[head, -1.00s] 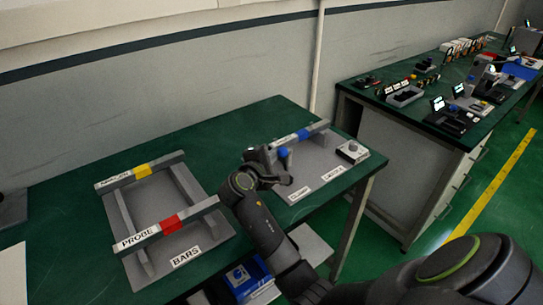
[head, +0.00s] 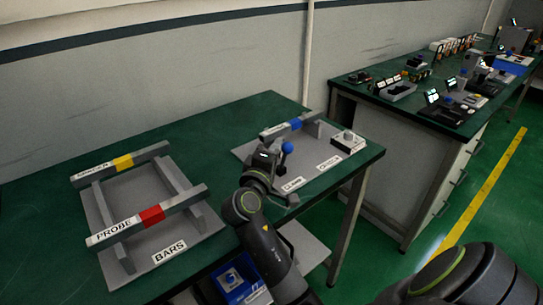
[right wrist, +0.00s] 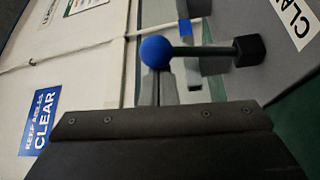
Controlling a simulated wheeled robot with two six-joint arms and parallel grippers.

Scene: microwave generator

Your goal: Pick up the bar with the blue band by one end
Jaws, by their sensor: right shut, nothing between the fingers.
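The bar with the blue band (head: 296,124) lies across grey supports on the grey plate at the far right of the near table in the head view. My right gripper (head: 270,158) is in front of it, near a blue ball (head: 287,147) on a lever. In the right wrist view the shut, empty fingers (right wrist: 158,92) point toward the blue ball (right wrist: 156,51), which has a dark rod running to a black block (right wrist: 249,50). A blue patch (right wrist: 190,28) behind the rod may be the band. My left gripper is not in view.
A grey rack labelled BARS (head: 215,214) at left holds a bar with a yellow band (head: 123,161) and a PROBE bar with a red band (head: 152,215). Another bench (head: 440,118) stands beyond.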

